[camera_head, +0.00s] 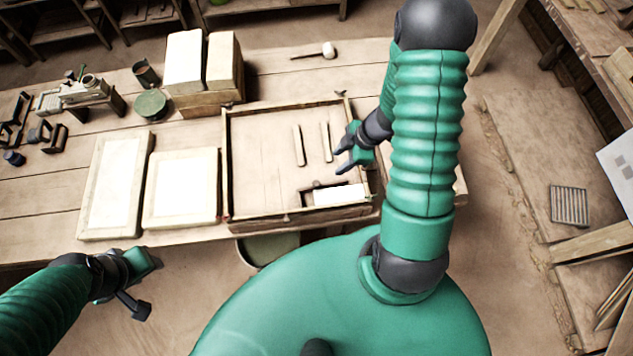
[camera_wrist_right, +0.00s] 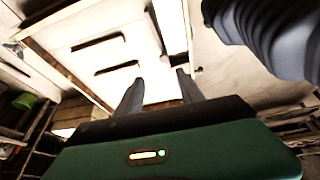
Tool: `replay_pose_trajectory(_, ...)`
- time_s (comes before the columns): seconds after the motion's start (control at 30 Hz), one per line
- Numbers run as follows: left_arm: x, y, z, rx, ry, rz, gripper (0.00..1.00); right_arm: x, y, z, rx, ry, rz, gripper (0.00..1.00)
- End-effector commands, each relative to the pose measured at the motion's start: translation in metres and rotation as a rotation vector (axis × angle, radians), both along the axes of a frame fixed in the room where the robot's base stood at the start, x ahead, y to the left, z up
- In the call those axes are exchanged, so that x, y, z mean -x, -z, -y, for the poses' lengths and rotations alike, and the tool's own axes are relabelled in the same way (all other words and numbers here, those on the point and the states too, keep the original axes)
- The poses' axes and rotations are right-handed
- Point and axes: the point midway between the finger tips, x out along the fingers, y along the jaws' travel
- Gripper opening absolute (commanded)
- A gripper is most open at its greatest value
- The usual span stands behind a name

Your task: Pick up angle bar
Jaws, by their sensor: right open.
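Two slim pale bars lie apart inside a shallow wooden tray on the bench, a left bar (camera_head: 298,145) and a right bar (camera_head: 326,142). I cannot tell which is the angle bar. Two slim bars with dark sides, a farther one (camera_wrist_right: 98,41) and a nearer one (camera_wrist_right: 117,67), also show in the right wrist view. My right gripper (camera_head: 342,157) is open and empty, just right of the right bar and over the tray's right part. Its two fingers (camera_wrist_right: 159,92) stand apart in the wrist view. My left gripper (camera_head: 140,290) is off the bench's front edge, its jaw unclear.
The wooden tray (camera_head: 227,165) has raised rims and a white block (camera_head: 338,195) in its front right corner. Two framed slabs (camera_head: 115,185) lie left of it. Pale blocks (camera_head: 184,62) stand behind, near a green round tin (camera_head: 151,104). A mallet (camera_head: 327,50) lies at the back.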

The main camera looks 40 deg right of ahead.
Motion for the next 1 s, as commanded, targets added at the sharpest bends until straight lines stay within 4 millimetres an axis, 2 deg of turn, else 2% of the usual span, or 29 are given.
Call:
replay_pose_trajectory(0.4,0.000,0.034,0.000,0.000,0.000,0.000,0.39,-0.022,0.094,-0.030,-0.005,-0.006,-0.001,0.45)
replay_pose_trajectory(0.57,0.000,0.041,0.000,0.000,0.000,0.000,0.39,-0.027,0.109,-0.035,-0.001,-0.006,-0.001,0.45)
replay_pose_trajectory(0.8,0.000,0.073,0.000,0.000,0.000,-0.001,0.39,-0.032,0.149,-0.051,-0.001,-0.006,-0.002,0.45)
replay_pose_trajectory(1.0,0.000,0.075,0.000,0.000,0.000,0.000,0.39,-0.036,0.157,-0.055,-0.001,-0.006,-0.003,0.45)
